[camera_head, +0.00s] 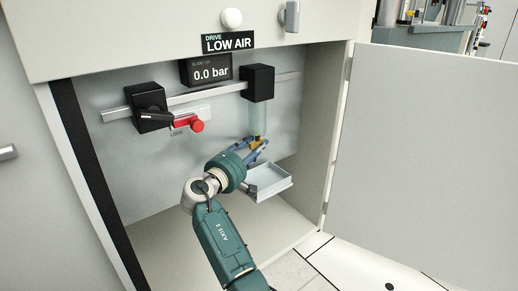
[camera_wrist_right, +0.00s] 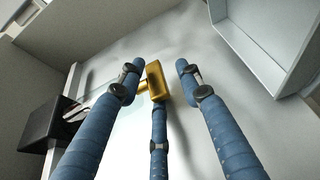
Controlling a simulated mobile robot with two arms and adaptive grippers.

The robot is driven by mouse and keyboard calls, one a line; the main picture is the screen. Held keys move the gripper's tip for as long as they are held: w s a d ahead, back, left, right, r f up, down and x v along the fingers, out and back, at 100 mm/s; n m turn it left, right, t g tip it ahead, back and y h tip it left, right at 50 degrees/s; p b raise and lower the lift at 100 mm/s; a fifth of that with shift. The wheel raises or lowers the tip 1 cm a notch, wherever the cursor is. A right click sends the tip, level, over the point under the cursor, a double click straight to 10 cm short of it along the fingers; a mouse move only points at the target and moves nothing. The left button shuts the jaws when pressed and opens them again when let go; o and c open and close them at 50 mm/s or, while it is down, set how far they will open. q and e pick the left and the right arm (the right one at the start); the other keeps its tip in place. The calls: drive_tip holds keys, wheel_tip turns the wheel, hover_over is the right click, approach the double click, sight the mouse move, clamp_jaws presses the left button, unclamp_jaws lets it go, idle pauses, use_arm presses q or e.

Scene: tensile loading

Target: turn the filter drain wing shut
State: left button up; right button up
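The filter hangs under a black block (camera_head: 258,83) on the rail, with a clear bluish bowl (camera_head: 258,118) below it. The brass drain wing shows in the right wrist view (camera_wrist_right: 155,82), at the bowl's lower end. My right gripper (camera_head: 260,147) is at the bowl's bottom. In the right wrist view, its blue fingers (camera_wrist_right: 160,78) are spread, two at the sides of the wing and one below it. The side fingers look apart from the wing; whether the lower finger touches it I cannot tell. My left gripper is out of view.
A pale open tray (camera_head: 270,196) sits right beside the gripper, below the bowl. A display (camera_head: 208,71) reads 0.0 bar, under a LOW AIR sign (camera_head: 229,43). The cabinet door (camera_head: 425,160) stands open right.

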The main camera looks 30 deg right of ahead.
drive_tip(key=n+t+y+p, duration=0.2)
drive_tip(key=p, duration=0.1)
drive_tip(key=n+t+y+p, duration=0.2)
drive_tip(key=t+y+p, duration=0.1)
drive_tip(key=p, duration=0.1)
drive_tip(key=d+r+n+t+y+p, duration=0.1)
drive_tip(key=n+t+y+p, duration=0.1)
drive_tip(key=n+p, duration=0.1)
drive_tip(key=shift+s+t+y+p, duration=0.3)
drive_tip(key=shift+s+p, duration=0.1)
drive_tip(key=shift+p, duration=0.2)
drive_tip(key=shift+d+n+t+y+p, duration=0.15)
drive_tip(key=shift+n+t+y+p, duration=0.45)
drive_tip(key=shift+n+y, duration=0.45)
drive_tip(key=s+d+n+y+b, duration=0.5)
drive_tip(key=s+n+y+b, duration=0.2)
drive_tip(key=s+y+b, duration=0.3)
drive_tip(key=shift+s+f+y+b, duration=0.3)
drive_tip(key=shift+s+f+y, duration=0.15)
drive_tip(key=shift+s+y, duration=0.4)
drive_tip(key=shift+w, duration=0.2)
